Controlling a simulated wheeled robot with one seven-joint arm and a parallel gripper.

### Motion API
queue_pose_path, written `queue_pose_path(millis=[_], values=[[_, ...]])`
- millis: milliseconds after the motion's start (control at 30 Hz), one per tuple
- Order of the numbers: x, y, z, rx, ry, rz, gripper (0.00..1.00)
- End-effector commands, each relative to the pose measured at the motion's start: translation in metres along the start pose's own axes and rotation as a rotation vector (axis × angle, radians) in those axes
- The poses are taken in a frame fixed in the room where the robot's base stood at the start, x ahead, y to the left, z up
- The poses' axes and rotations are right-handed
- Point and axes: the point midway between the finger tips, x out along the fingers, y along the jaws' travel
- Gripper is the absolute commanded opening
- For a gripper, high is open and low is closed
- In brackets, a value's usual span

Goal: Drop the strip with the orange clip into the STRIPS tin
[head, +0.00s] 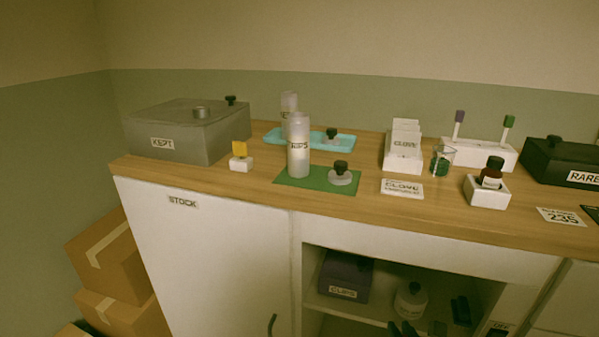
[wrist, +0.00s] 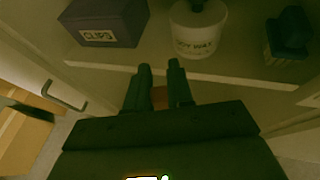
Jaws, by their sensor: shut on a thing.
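My gripper (wrist: 160,75) is low in front of the open cabinet shelf; its dark fingertips also show at the bottom of the head view (head: 402,326). It is shut on a small orange-brown piece (wrist: 160,97), which looks like the orange clip. The paper strip cannot be made out and is hidden by the fingers or too dark. No tin reads STRIPS in either view. A dark tin labelled CLIPS (head: 343,277) stands on the shelf, left of my fingers in the wrist view (wrist: 103,24).
A white jar (wrist: 197,27) stands on the shelf just beyond my fingertips, a dark object (wrist: 287,35) to its right. A cabinet door with a handle (wrist: 63,95) is at left. The KEPT tin (head: 188,128), white strip holder (head: 478,152) and RARE box (head: 563,160) stand on the counter.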

Motion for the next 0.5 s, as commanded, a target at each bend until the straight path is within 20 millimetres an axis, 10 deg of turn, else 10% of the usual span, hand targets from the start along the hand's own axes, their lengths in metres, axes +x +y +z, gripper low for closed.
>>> queue_pose_path(millis=[500], values=[[-0.018, 0.000, 0.044, 0.000, 0.000, 0.000, 0.00]])
